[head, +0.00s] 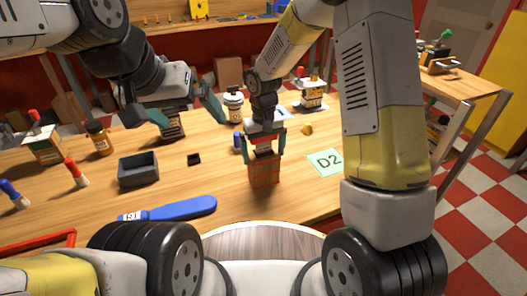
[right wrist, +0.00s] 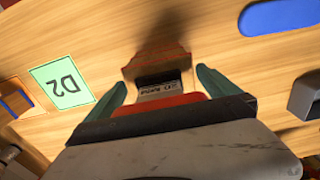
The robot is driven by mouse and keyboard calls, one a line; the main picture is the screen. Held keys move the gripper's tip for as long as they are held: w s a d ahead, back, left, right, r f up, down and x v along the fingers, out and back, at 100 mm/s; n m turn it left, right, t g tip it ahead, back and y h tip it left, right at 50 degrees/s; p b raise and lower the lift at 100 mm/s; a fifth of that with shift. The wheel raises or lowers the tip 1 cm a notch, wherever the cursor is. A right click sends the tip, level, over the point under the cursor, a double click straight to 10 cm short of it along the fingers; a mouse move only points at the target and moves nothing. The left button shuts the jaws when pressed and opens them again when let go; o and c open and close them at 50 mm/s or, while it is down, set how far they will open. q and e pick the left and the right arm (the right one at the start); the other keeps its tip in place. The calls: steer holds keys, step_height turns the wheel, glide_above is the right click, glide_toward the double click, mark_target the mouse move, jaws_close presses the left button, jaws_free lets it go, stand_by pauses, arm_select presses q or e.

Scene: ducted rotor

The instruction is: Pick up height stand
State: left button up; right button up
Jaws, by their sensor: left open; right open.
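A reddish-brown block (head: 264,172) stands upright on the wooden table near its front edge; it may be the height stand, though I cannot read its label fully. My right gripper (head: 265,143) is directly above it, fingers pointing down around its top. In the right wrist view the block (right wrist: 157,62) shows between the two teal fingers of my right gripper (right wrist: 162,90), which are spread with a gap on each side. My left gripper (head: 187,110) is open further back on the left, with a dark-labelled container (head: 172,126) just below and between its fingers.
A green D2 card (head: 326,162) lies right of the block. A grey open box (head: 138,169), a small black piece (head: 194,159) and a blue paddle-shaped piece (head: 180,209) lie to the left. A white bottle (head: 233,106) stands behind. The table between block and box is mostly clear.

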steer(key=shift+r, duration=0.1)
steer(key=c, duration=1.9)
